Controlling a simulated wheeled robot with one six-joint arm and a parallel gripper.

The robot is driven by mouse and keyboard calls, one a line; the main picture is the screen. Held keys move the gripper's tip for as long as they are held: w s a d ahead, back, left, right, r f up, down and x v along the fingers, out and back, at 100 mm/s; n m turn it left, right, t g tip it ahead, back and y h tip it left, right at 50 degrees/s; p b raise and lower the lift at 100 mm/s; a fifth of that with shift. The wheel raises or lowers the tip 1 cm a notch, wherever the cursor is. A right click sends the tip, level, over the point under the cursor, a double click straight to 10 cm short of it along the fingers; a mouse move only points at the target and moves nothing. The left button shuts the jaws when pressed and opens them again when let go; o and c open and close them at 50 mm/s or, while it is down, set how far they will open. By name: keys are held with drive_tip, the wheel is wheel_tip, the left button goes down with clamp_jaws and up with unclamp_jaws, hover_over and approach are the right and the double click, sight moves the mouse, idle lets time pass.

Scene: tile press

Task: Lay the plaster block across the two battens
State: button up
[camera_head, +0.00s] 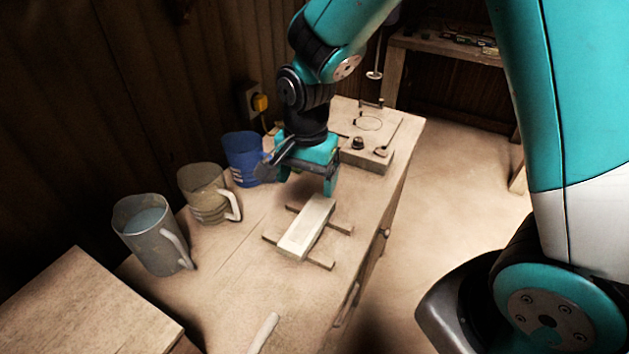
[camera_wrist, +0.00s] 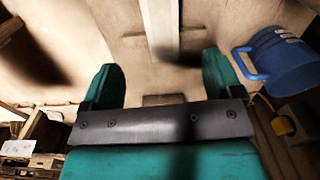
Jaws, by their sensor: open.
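The plaster block (camera_head: 307,226) is a pale, long bar lying across the two battens on the workbench. The far batten (camera_head: 340,228) and the near batten (camera_head: 320,263) are thin wooden strips whose ends stick out on both sides of the block. My gripper (camera_head: 308,183) is open and empty, above the bench just beyond the far end of the block, apart from it. In the wrist view the two teal fingers (camera_wrist: 160,85) stand wide apart, and part of the block (camera_wrist: 160,25) shows beyond them with nothing between the fingers.
A blue jug (camera_head: 241,158), a tan jug (camera_head: 203,193) and a grey jug (camera_head: 146,230) holding bluish liquid stand along the wall side. A boxy device (camera_head: 367,158) with a knob sits at the far end. A white stick (camera_head: 265,333) lies at the near edge.

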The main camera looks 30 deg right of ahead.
drive_tip(key=s+a+r+n+y, duration=0.2)
drive_tip(key=s+r+n, duration=0.5)
drive_tip(key=s+n, duration=0.1)
drive_tip(key=s+a+r+n+y, duration=0.2)
drive_tip(key=s+r+n, duration=0.5)
drive_tip(key=s+n, duration=0.2)
drive_tip(key=shift+s+a, duration=0.15)
drive_tip(key=shift+s, duration=0.4)
